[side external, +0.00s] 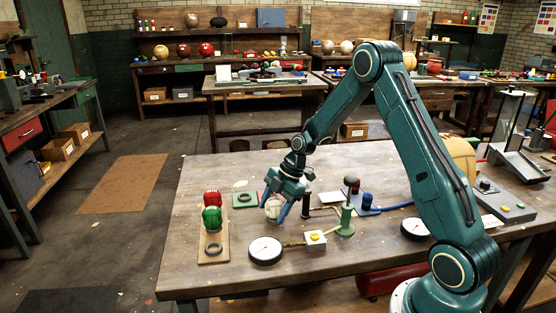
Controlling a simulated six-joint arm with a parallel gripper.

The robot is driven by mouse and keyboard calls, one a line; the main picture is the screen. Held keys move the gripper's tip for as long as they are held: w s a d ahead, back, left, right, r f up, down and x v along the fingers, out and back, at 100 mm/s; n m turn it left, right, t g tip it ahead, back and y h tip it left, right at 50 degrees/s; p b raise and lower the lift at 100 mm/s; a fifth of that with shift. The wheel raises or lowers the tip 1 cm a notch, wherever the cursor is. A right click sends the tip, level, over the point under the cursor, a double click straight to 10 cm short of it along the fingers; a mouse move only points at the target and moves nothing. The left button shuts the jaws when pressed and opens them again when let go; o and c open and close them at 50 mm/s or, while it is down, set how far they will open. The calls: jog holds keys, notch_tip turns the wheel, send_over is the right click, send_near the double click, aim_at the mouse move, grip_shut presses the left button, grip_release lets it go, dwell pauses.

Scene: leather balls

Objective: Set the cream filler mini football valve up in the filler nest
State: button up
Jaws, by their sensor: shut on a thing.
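The cream mini football (273,204) is between the blue fingers of my gripper (274,212), low over the middle of the workbench. My gripper is shut on it and tilted down to the left. The ball is small here, and I cannot tell where its valve points or whether it touches the bench. A wooden board (207,260) at the left holds a red ball (212,198), a green ball (212,217) and an empty dark ring (214,249). A green square pad (245,200) lies left of my gripper. I cannot tell which holder is the filler nest.
A white dial gauge (265,250) and a small box with a yellow button (315,239) stand in front of the ball. A green pump post (347,218) and a blue stand (367,203) are to its right. Another gauge (415,228) lies farther right.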

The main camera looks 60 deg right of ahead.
jog(key=shift+f, duration=0.1)
jog(key=o, duration=1)
jog(key=shift+o, duration=0.2)
jog(key=v, duration=1.2)
jog(key=shift+r, duration=0.2)
